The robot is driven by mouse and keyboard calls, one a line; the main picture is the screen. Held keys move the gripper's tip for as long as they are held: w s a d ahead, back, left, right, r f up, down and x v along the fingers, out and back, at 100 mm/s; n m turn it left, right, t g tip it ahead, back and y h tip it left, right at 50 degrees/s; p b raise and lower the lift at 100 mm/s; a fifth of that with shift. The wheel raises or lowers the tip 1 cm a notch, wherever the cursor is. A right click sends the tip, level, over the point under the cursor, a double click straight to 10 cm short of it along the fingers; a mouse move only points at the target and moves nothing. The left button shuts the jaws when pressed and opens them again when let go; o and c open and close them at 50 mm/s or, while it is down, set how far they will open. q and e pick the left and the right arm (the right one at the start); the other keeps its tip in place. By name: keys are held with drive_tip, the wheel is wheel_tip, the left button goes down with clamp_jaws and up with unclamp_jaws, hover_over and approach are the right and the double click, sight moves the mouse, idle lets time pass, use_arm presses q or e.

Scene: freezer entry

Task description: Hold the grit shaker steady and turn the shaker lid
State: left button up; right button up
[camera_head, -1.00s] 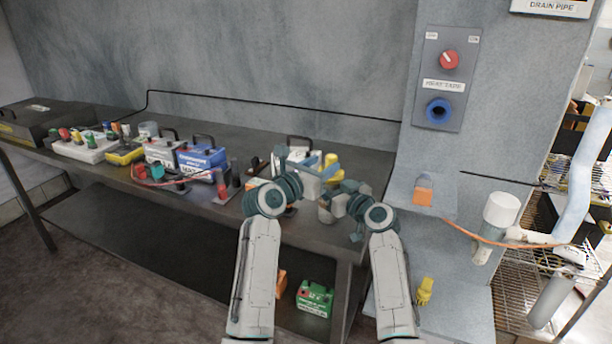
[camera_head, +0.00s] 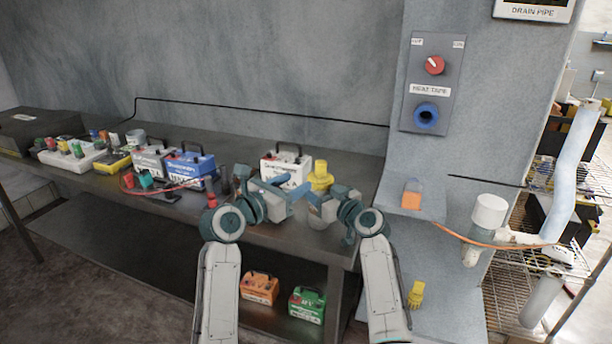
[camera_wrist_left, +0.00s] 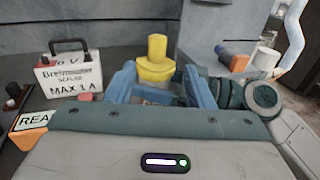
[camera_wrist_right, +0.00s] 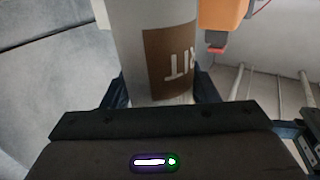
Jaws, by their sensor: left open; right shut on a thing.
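The grit shaker (camera_wrist_right: 165,45) is a pale cylinder with a brown label, its letters upside down in the right wrist view. My right gripper (camera_wrist_right: 155,95) is shut on it. In the head view the shaker (camera_head: 322,208) is held above the front of the bench, partly covered by the gripper. My left gripper (camera_head: 288,190) is open with blue fingers, just left of the shaker. In the left wrist view its fingers (camera_wrist_left: 160,90) stand apart, with no clear object gripped between them.
A blue box (camera_head: 190,170) and several small items crowd the left. A wall shelf (camera_head: 428,204) holds an orange block (camera_head: 412,194).

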sight(318, 169)
use_arm(q)
drive_tip(key=w+d+m+g+h, duration=0.1)
drive_tip(key=w+d, duration=0.1)
drive_tip(key=w, duration=0.1)
drive_tip(key=w+d+m+g+h, duration=0.1)
drive_tip(key=w+d, duration=0.1)
drive_tip(key=w, duration=0.1)
drive_tip(key=w+d+g+h, duration=0.1)
drive_tip(key=w+d, duration=0.1)
drive_tip(key=w, duration=0.1)
drive_tip(key=shift+w+d+f+m, duration=0.1)
drive_tip(key=shift+w+d+m, duration=0.2)
drive_tip(key=shift+d+m, duration=0.1)
drive_tip(key=shift+c, duration=0.5)
drive_tip(key=c, duration=0.9)
drive_tip(key=n+t+y, duration=0.3)
drive_tip(key=shift+n+t+y, duration=0.7)
drive_tip(key=shift+n+y, duration=0.1)
drive_tip(key=shift+y, duration=0.4)
drive_tip(key=shift+a, duration=0.1)
